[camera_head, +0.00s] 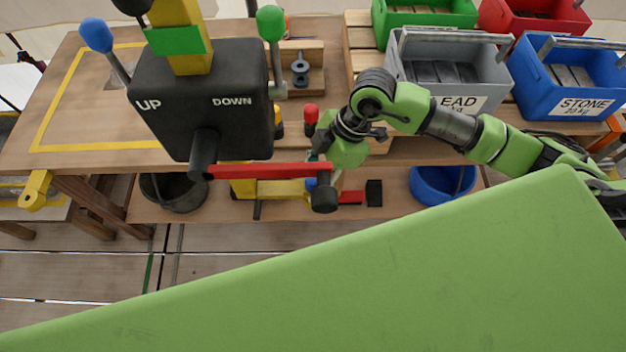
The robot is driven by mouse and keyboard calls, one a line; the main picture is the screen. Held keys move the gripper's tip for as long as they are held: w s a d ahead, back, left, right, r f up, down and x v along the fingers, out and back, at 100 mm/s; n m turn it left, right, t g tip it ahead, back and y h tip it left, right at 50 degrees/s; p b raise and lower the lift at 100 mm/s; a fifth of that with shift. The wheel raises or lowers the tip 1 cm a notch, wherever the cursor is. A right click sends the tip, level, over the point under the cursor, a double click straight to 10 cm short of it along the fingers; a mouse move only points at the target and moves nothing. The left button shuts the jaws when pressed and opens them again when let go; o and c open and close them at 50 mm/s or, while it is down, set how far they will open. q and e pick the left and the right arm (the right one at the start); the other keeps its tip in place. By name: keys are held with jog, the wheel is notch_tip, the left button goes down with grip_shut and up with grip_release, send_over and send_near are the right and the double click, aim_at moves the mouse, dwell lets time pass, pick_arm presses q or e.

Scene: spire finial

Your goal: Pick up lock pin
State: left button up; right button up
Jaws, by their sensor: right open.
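A small red-topped dark peg (311,114) stands by the workbench edge, just right of the black control box. It may be the lock pin, but I cannot tell for certain. My right arm reaches in from the right and bends down at the wrist beside this peg. My right gripper (336,174) is open, pointing down below the wrist. It is partly hidden behind the red crank arm and its black handle, and I see nothing held in it. My left gripper is not in view.
The black UP/DOWN control box (200,108) with its red crank arm (270,171) blocks the middle. Grey (447,68) and blue (570,78) bins stand at the right. A blue bucket (441,190) and dark bucket (174,193) sit below. A large green surface (400,270) fills the foreground.

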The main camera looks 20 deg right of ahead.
grip_shut()
